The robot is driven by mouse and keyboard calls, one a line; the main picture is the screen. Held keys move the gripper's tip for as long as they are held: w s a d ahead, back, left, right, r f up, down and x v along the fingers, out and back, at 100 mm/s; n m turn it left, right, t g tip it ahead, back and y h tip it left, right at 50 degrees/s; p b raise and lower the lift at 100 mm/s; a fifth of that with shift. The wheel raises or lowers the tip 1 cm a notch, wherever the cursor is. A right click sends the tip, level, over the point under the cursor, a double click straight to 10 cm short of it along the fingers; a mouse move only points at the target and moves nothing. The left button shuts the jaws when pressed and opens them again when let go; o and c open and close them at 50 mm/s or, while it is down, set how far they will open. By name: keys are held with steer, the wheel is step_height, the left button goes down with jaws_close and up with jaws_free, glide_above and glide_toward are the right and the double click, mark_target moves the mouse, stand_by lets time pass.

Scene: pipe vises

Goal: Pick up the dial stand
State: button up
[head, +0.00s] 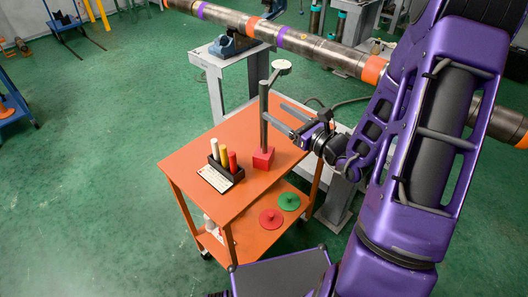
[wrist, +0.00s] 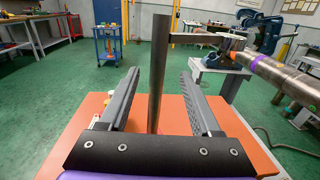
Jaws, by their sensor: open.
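The dial stand has a red block base (head: 263,158), a grey upright post (head: 264,115) and a round dial (head: 282,65) on a short arm at its top. It stands upright on the orange cart's top (head: 205,145). My gripper (head: 274,111) is open and roughly level, its fingertips close to the post from the right. In the wrist view the post (wrist: 160,50) shows between the two open fingers (wrist: 160,72), apart from both. How deep it sits between them is hard to tell. The base is mostly hidden in the wrist view.
A black holder (head: 226,174) with white, yellow and red cylinders sits left of the stand, beside a white label card (head: 214,179). Red (head: 271,218) and green (head: 289,201) discs lie on the lower shelf. A long banded pipe (head: 300,42) in a vise runs behind.

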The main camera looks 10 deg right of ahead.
steer(key=x, duration=0.9)
steer(key=shift+a, duration=0.2)
jaws_close()
stand_by(1.1)
steer(key=shift+r, duration=0.15)
